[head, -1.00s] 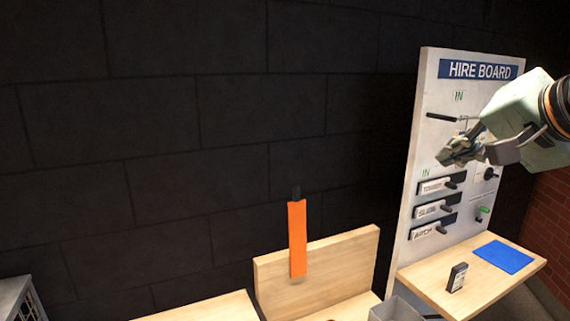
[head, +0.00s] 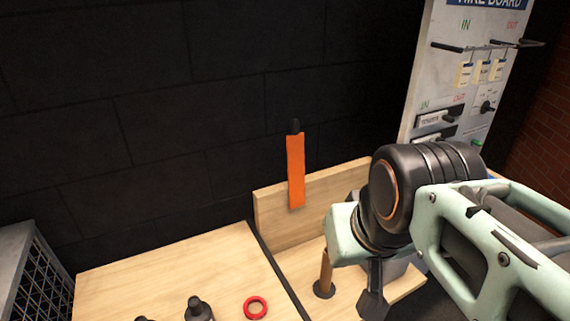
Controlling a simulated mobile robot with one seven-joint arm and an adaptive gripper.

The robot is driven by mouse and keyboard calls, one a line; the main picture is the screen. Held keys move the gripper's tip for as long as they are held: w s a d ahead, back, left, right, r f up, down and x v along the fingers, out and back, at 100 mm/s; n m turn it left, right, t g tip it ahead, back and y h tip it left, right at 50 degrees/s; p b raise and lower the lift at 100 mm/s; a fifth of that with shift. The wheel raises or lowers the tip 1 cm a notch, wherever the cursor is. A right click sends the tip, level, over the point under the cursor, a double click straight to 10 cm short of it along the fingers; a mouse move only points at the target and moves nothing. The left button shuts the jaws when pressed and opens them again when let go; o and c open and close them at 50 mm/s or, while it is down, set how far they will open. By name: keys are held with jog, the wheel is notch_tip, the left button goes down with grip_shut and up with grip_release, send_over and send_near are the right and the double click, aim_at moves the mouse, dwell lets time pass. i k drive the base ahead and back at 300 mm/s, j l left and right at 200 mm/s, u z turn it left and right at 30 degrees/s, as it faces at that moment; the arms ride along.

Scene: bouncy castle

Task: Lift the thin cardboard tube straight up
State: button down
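A thin brown tube (head: 326,268), which looks like the cardboard tube, stands nearly upright in a round dark base on the wooden bench. Its upper end is hidden behind my gripper (head: 372,295). My gripper points down just right of the tube, and one dark finger shows. The other finger is hidden, so I cannot tell how far apart the fingers are or whether they touch the tube.
An orange strip (head: 296,172) with a dark top stands against the low wooden back panel (head: 268,212). A red ring (head: 255,307) and a dark fitting (head: 198,308) are on the bench (head: 165,270). A wire crate (head: 38,275) is at left. The hire board (head: 428,85) is behind my arm.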

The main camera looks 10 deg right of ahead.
aim_at(327, 270)
jog(key=z, duration=0.25)
jog(key=k+j, duration=0.1)
jog(key=k, duration=0.7)
jog(key=i+l+u, duration=0.1)
jog(key=i+l, duration=0.35)
jog(key=i+l+u, duration=0.15)
jog(key=i+l, duration=0.25)
jog(key=i+l+u, duration=0.1)
jog(key=i+l, duration=0.3)
jog(key=l, duration=0.2)
jog(key=i+l+u, duration=0.3)
jog(key=k, duration=0.1)
